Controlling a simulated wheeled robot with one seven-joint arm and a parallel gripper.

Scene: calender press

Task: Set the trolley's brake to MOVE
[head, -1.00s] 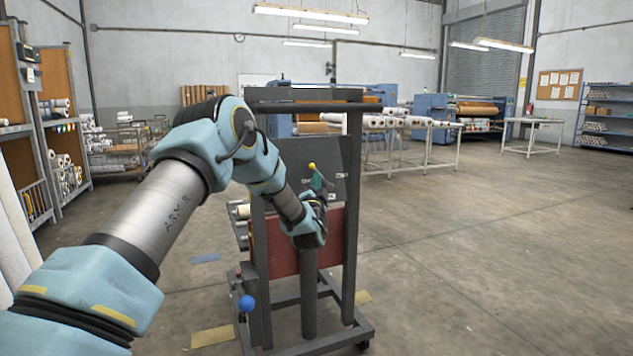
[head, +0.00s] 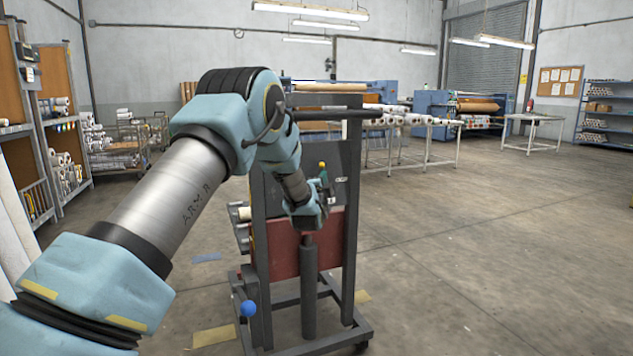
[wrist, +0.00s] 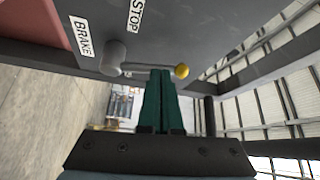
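The trolley (head: 355,215) is a dark upright frame on a low wheeled base, with a grey panel (wrist: 215,22). The panel carries "BRAKE" (wrist: 82,37) and "STOP" (wrist: 135,15) labels; no MOVE label is readable. The brake lever has a grey hub (wrist: 113,57) and a yellow knob (wrist: 182,71), which also shows in the head view (head: 322,165). My gripper (wrist: 160,72) has its green fingers together, tips at the lever's rod between hub and knob. I cannot tell whether they touch it. In the head view my gripper (head: 323,175) is partly hidden by my wrist.
A dark handle bar (head: 335,113) crosses the trolley's top, close by my arm. A blue ball (head: 248,308) sticks out low at its left. Racks with rolls (head: 65,165) stand at the left, tables and machines behind. The floor at the right (head: 490,260) is clear.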

